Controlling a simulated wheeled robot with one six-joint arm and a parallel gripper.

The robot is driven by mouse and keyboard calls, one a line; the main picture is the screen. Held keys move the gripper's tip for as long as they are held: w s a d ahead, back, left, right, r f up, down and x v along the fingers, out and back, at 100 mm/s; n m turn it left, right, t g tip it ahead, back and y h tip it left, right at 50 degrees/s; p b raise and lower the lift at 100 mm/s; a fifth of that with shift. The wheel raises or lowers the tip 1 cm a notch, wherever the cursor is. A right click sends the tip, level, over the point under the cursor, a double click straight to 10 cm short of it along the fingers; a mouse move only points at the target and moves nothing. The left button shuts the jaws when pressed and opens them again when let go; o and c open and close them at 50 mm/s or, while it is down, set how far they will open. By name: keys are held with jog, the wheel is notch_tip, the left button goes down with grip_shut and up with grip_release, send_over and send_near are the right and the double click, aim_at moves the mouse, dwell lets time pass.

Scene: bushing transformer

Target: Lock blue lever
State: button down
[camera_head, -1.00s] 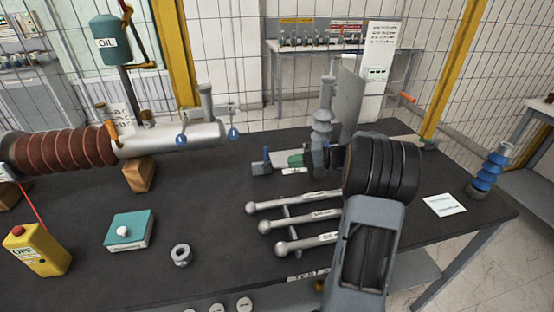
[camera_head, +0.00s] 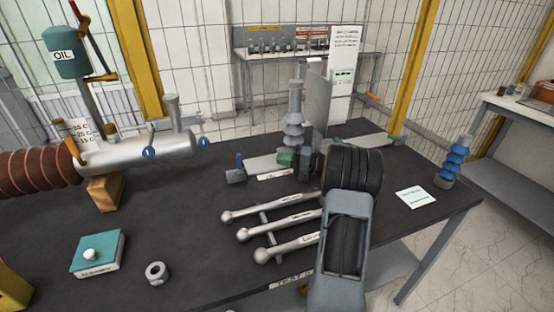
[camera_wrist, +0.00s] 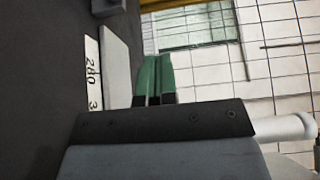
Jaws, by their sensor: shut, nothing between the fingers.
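The blue lever (camera_head: 239,161) stands upright on a small grey block at the left end of a flat grey bar (camera_head: 264,164) on the black table. My gripper's green fingertips (camera_head: 285,158) are shut and empty, to the right of the lever and apart from it, over the bar's right part. In the wrist view the green and black fingers (camera_wrist: 153,80) lie side by side, next to a grey plate (camera_wrist: 116,65) and a white label (camera_wrist: 92,75). The lever is not visible in the wrist view.
A grey ribbed insulator (camera_head: 294,120) stands just behind my gripper. Several ball-ended metal rods (camera_head: 280,208) lie in front. The large bushing (camera_head: 130,155) is at left, with blue knobs. A blue ribbed insulator (camera_head: 453,162) stands at the right edge.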

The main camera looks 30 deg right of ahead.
aim_at(240, 166)
jog(key=w+a+p, duration=0.1)
jog(key=w+a, duration=0.4)
jog(key=a, duration=0.4)
jog(key=shift+w+a+p, duration=0.3)
jog(key=shift+p, duration=0.05)
